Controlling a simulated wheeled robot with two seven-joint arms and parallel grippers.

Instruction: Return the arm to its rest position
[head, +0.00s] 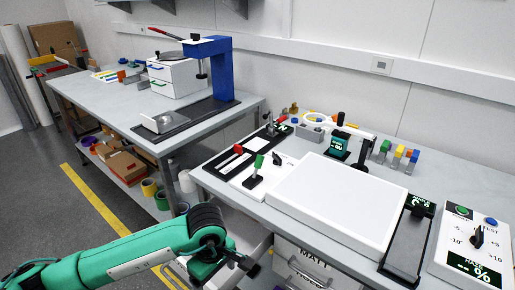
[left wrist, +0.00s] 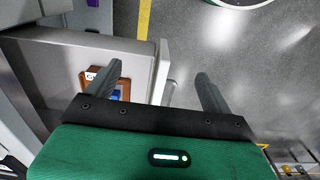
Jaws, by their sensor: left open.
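My left arm (head: 150,255) is green and comes in from the lower left in the head view. Its gripper (head: 243,263) is dark and sits low, in front of the bench, near the drawers below the bench top. My right arm and gripper are not in view.
A bench with a white light panel (head: 335,202), a black-and-white control box (head: 472,245) and small levers stands at the right. A drawer unit (head: 310,262) is under it, close to my gripper. Grey floor (left wrist: 255,60) lies open beyond the fingers.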

